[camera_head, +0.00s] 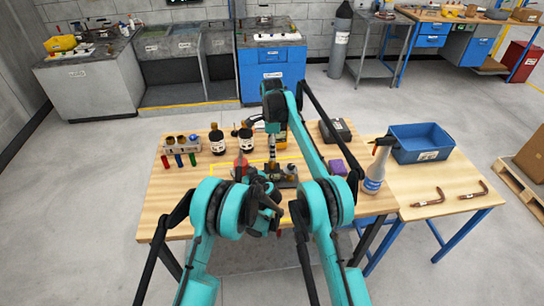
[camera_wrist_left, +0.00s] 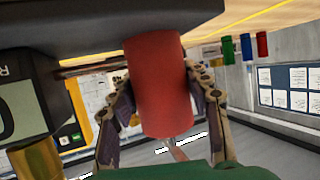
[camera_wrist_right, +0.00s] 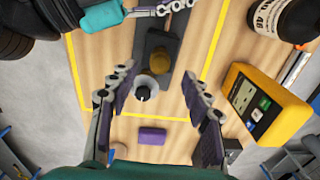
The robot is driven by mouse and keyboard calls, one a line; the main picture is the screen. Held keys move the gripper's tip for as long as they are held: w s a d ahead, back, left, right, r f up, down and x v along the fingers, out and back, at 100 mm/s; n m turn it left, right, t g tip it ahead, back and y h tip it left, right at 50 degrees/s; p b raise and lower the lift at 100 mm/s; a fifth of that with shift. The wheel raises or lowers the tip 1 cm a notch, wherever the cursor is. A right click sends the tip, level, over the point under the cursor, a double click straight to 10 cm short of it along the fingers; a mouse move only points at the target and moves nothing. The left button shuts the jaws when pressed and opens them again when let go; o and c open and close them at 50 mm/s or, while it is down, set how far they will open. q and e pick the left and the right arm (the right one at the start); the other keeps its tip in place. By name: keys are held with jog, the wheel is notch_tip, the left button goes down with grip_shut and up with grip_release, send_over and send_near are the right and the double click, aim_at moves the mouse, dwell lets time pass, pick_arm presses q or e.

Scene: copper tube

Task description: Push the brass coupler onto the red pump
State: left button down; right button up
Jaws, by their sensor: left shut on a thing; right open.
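The red pump (camera_wrist_left: 158,85) is a plain red cylinder between the two fingers of my left gripper (camera_wrist_left: 158,75), which is shut on it. It also shows as a small red shape left of the middle in the head view (camera_head: 240,164). A brass-coloured round part (camera_wrist_right: 160,60), apparently the coupler, sits on a dark block (camera_wrist_right: 156,40) in the right wrist view. A grey round part (camera_wrist_right: 147,87) is beside it. My right gripper (camera_wrist_right: 162,82) is open above them, its fingers spread on either side and empty. In the head view, arms hide much of this area.
A yellow meter (camera_wrist_right: 262,103), a purple block (camera_wrist_right: 152,137) and a dark bottle (camera_wrist_right: 284,18) stand around the yellow-taped area. A spray bottle (camera_head: 376,165) and blue bin (camera_head: 421,143) are to the right.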

jog(key=shift+r, duration=1.1)
pick_arm(q)
jog(key=c, duration=0.6)
grip_release()
jog(key=shift+c, duration=0.2)
jog(key=v, duration=1.2)
